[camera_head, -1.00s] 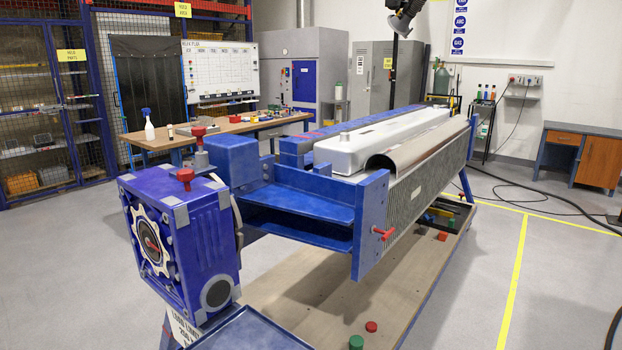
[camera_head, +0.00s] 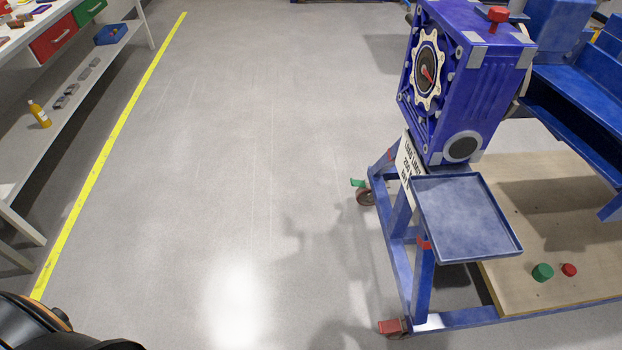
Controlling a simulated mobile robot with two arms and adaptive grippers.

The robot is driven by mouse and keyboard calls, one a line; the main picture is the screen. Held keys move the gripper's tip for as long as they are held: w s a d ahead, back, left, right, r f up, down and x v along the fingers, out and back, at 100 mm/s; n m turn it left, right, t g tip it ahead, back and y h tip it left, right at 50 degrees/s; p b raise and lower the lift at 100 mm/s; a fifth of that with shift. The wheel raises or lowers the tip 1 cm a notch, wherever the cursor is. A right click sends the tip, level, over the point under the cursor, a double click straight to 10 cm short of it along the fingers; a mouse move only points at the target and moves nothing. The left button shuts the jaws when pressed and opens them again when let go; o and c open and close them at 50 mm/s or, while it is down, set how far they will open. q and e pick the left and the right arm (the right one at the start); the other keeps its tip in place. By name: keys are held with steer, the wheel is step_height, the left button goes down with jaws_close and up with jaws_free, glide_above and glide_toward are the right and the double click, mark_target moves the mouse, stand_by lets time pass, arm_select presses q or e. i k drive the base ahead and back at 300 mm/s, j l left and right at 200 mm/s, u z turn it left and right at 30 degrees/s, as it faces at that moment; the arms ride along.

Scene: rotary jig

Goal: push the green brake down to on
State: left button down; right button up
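A small green brake pedal (camera_head: 357,183) sticks out to the left above a dark caster wheel (camera_head: 366,197) at the far left foot of the blue rotary jig (camera_head: 393,262). It looks about level; its exact tilt is too small to tell. A red pedal (camera_head: 391,327) sits at the near foot of the same frame. Neither gripper is in view. A dark rounded part at the lower left corner looks like my own arm.
A blue tray (camera_head: 468,215) juts from the jig's near end, below the blue gearbox (camera_head: 470,75). A green knob (camera_head: 542,272) and a red knob (camera_head: 569,269) lie on the wooden deck (camera_head: 520,225). A workbench (camera_head: 60,105) stands left. Grey floor between is clear.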

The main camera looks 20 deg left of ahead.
mark_target(355, 183)
steer(key=u, duration=0.15)
steer(key=i+j+z, duration=0.1)
steer(key=z, duration=0.45)
steer(key=i+j+z, duration=0.25)
steer(key=i+j, duration=0.15)
steer(key=j, duration=0.2)
steer(key=i+j+z, duration=0.15)
steer(key=j, duration=0.2)
steer(key=i+j+z, duration=0.1)
steer(key=j, duration=0.25)
steer(key=i+j+z, duration=0.15)
steer(key=j, duration=0.25)
steer(key=i+l, duration=0.05)
steer(key=i, duration=0.05)
